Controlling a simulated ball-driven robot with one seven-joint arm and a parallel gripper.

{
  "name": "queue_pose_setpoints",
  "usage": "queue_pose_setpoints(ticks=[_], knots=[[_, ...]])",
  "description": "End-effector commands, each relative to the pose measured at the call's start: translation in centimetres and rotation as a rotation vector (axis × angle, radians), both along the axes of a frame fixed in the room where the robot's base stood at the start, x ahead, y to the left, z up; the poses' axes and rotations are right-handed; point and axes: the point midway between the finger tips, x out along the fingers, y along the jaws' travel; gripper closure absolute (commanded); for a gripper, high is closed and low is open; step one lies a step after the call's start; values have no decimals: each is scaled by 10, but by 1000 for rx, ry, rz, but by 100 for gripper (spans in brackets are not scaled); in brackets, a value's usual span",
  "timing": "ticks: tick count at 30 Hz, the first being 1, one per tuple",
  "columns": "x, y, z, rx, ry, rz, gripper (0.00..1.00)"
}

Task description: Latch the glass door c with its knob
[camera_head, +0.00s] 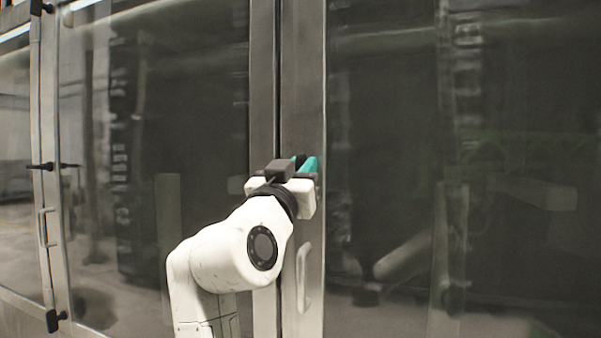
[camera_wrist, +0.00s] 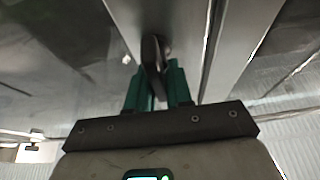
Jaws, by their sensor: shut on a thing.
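The glass door c (camera_head: 395,120) is the large dark pane with a pale metal frame (camera_head: 303,80), and it looks closed against the frame beside it. My gripper (camera_head: 305,163) is at that frame, and its teal fingers show in the head view. In the wrist view my gripper (camera_wrist: 160,82) has its two teal fingers on either side of the dark knob (camera_wrist: 152,58) and is shut on it. The knob stands on the pale frame, its long side running roughly along the fingers. In the head view the knob is mostly hidden by my gripper.
A pale pull handle (camera_head: 303,278) sits on the same frame, just below my gripper. Another glass door (camera_head: 160,130) lies to the left. At the far left are a dark knob (camera_head: 42,166) and a pale handle (camera_head: 43,227). The panes carry reflections.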

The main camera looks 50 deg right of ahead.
Motion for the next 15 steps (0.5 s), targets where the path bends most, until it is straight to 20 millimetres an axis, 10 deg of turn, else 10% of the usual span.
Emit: queue_pose_setpoints(ticks=[15], knots=[[-4,-1,-8,114,-320,0,100]])
